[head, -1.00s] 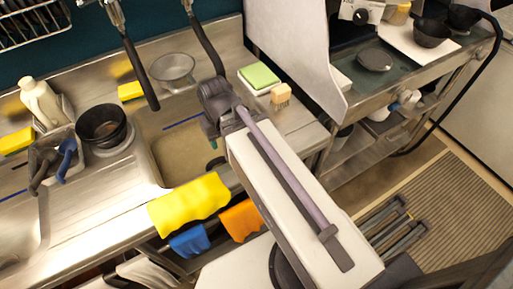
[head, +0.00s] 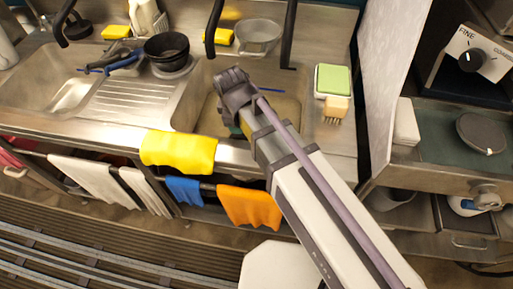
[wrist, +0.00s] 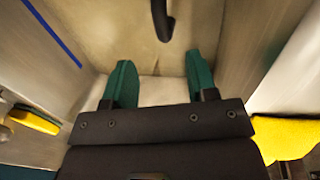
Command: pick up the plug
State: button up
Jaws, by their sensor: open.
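I cannot make out a plug for certain in either view. The sink basin (head: 207,108) lies under my gripper, and its floor is partly hidden by my arm in the head view. A dark curved piece (wrist: 163,20) hangs into the top of the wrist view, beyond the fingertips; I cannot tell whether it is the tap spout or something else. My gripper (wrist: 160,75) is open, its two green fingers apart with nothing between them, pointing into the basin. In the head view my arm mostly hides the fingers.
Black tap pipes (head: 213,30) rise behind the basin. A yellow cloth (head: 178,152) and an orange cloth (head: 249,206) hang at the front edge. A green sponge (head: 333,80) and a brush (head: 336,108) lie to the right. A black bowl (head: 166,50) stands left, a strainer (head: 257,37) behind.

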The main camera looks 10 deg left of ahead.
aim_at(240, 136)
jog(key=f+b, duration=0.3)
jog(key=w+f+b, duration=0.1)
jog(key=f+b, duration=0.3)
jog(key=w+f+b, duration=0.1)
jog(key=f+b, duration=0.2)
jog(key=f, duration=0.1)
jog(key=shift+a+b, duration=0.3)
jog(key=shift+b, duration=0.1)
jog(key=shift+r, duration=0.2)
grip_shut()
